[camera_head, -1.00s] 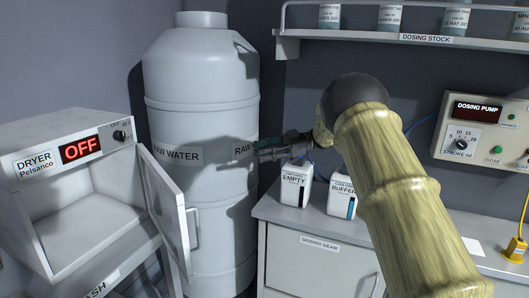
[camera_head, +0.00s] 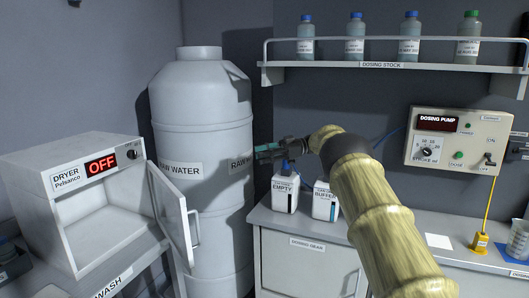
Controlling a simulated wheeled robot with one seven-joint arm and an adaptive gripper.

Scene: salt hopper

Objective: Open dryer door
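The dryer (camera_head: 75,190) is a white box at the left with a red OFF display (camera_head: 102,164) and a small black knob (camera_head: 132,154). Its door (camera_head: 172,210) stands wide open, swung out to the right on the dryer's right side, with a handle (camera_head: 195,228) on its outer face. The chamber looks empty. My gripper (camera_head: 262,152) is in front of the raw water tank, to the right of the door and apart from it, pointing left. It is small in view, and I cannot tell how far apart its fingers are.
The raw water tank (camera_head: 205,120) stands behind the door. Right of it is a dosing counter (camera_head: 320,226) with two white cans, EMPTY (camera_head: 284,196) and BUFFER (camera_head: 325,203). A bottle shelf (camera_head: 380,70) and a dosing pump panel (camera_head: 458,140) are on the wall.

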